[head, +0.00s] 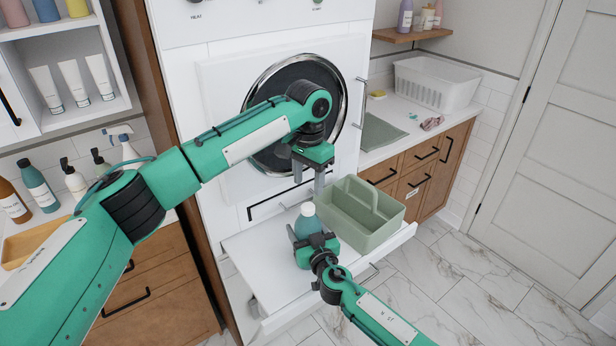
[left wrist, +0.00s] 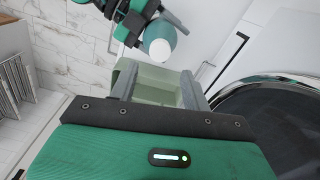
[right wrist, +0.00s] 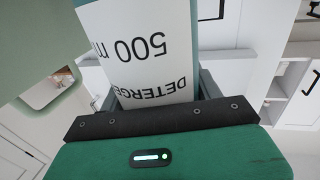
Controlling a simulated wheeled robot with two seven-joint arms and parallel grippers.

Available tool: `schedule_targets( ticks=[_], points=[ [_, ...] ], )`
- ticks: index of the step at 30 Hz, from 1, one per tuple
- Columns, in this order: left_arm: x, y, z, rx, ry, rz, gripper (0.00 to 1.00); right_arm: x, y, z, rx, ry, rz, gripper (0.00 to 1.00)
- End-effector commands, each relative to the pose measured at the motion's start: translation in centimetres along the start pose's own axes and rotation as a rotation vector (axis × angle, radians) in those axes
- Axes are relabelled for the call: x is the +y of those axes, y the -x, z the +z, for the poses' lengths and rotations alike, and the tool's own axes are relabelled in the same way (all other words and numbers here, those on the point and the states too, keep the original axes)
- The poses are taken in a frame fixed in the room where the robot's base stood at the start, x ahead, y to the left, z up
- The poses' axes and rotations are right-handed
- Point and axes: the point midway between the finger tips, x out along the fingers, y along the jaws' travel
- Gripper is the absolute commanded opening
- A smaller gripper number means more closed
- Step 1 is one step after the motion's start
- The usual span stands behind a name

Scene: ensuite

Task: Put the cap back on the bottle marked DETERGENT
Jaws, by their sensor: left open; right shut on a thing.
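The teal bottle (head: 303,228) stands upright over the white pull-out shelf; its white label, upside down in the right wrist view (right wrist: 140,45), reads "500 m" and "DETERGE". A pale round cap (head: 307,209) sits on its top and shows as a whitish disc in the left wrist view (left wrist: 159,50). I cannot tell how tightly it sits. My right gripper (head: 318,250) is shut around the bottle's body. My left gripper (head: 309,180) is open and empty, pointing down above the bottle's top, apart from it.
A grey-green caddy with a handle (head: 380,236) stands right beside the bottle on the white pull-out shelf (head: 258,262). The washer front (head: 225,110) rises close behind my left gripper. The shelf's left part is clear. Several bottles stand on the left counter.

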Motion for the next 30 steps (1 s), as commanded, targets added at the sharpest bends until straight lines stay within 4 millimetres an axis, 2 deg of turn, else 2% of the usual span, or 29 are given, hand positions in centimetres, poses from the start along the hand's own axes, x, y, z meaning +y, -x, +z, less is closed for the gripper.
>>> schedule_targets(
  ticks=[7,20,23,30],
  points=[
    [0.0,0.5,0.1,-0.001,0.166,0.000,0.48,0.0,0.0,0.0,0.000,0.000,0.000,0.01],
    [0.0,0.4,0.1,-0.002,0.185,0.001,0.48,0.0,0.0,0.0,0.000,0.000,0.000,0.01],
    [0.0,-0.3,0.1,-0.004,0.185,0.001,0.48,0.0,0.0,0.0,0.000,0.000,0.000,0.01],
    [0.0,-3.9,0.1,-0.004,0.185,0.000,0.48,0.0,0.0,0.0,0.000,0.000,0.000,0.01]
  ],
)
